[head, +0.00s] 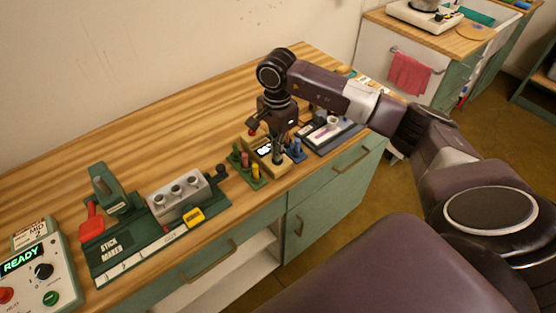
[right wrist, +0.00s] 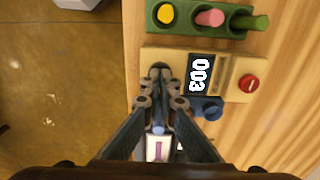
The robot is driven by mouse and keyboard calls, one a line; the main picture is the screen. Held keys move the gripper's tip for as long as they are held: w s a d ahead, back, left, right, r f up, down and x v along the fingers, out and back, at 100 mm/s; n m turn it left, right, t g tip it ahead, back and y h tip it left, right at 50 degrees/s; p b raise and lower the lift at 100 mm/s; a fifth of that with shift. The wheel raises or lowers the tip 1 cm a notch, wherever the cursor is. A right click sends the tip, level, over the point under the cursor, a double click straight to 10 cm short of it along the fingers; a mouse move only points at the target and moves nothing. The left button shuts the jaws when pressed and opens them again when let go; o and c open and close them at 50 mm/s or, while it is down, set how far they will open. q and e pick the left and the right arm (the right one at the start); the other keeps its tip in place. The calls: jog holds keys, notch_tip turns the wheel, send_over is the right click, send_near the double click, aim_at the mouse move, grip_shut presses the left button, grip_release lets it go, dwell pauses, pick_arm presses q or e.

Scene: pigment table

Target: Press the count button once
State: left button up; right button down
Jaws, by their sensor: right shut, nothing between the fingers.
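The counter is a pale wooden box (right wrist: 231,66) with a black display (right wrist: 200,74) that reads 003. In the head view the counter (head: 276,172) stands near the table's front edge. A red button (right wrist: 248,83) is at its far end. My right gripper (right wrist: 158,73) is shut and empty, pointing down over the near end of the box. In the head view its fingertips (head: 278,161) are at or just above the box. I cannot tell whether they touch. No other button shows; the fingers cover part of the near end. My left gripper is not in view.
A green rack (right wrist: 193,30) with yellow, pink and green sticks stands on one side of the counter. A blue rack (head: 297,155) stands on the other. The stick maker (head: 150,240) and a control box reading READY (head: 45,285) are at left. The table behind (head: 170,135) is clear.

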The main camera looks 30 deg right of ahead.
jog(key=shift+f, duration=0.4)
jog(key=shift+r, duration=0.15)
jog(key=shift+r+p, duration=1.35)
jog(key=shift+r, duration=1.25)
